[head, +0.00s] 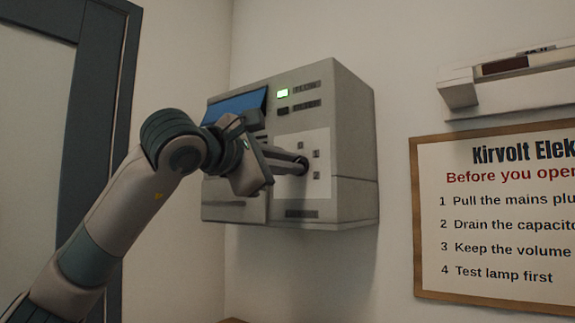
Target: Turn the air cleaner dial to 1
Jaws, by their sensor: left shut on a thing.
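The air cleaner (352,150) is a grey box on the wall, with a blue panel (236,104) and a lit green light (283,93). Its dial (300,166) is dark and sits on a pale plate marked with small figures, of which 1 and 2 show at its right. My left gripper (288,163) reaches in from the left and is shut on the dial. The gripper hides most of the dial, so I cannot tell where it points. My right gripper is out of view.
A framed notice (495,215) hangs on the wall at the right, below a pale wall unit (510,80). A dark door frame (100,120) stands at the left. The space below the air cleaner looks clear.

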